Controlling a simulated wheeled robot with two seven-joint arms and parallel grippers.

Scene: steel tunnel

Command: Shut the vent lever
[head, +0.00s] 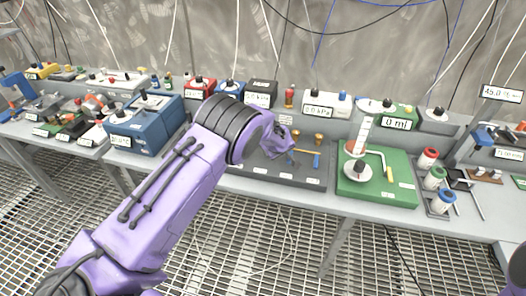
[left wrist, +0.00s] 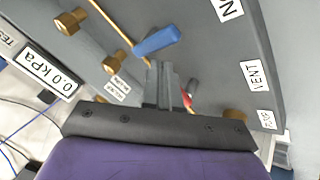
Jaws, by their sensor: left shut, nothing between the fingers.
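A dark valve panel (head: 262,172) lies on the bench in the head view, with labels along its front edge. A blue-handled lever (left wrist: 157,40) on a brass rod shows in the left wrist view, and its blue handle (head: 316,160) shows in the head view. A VENT label (left wrist: 255,75) is on the panel. A small red part (left wrist: 189,99) shows partly behind my fingers; I cannot tell which lever is the vent one. My left gripper (left wrist: 166,85) is shut and empty above the panel, close to the blue handle (head: 285,143). My right gripper is out of view.
Brass fittings (left wrist: 113,63) stand up from the panel. A display reading 0.0 kPa (head: 318,111) is behind it. A green board (head: 376,190) with a dial is to the right, and a blue box (head: 148,125) to the left. Cables hang behind.

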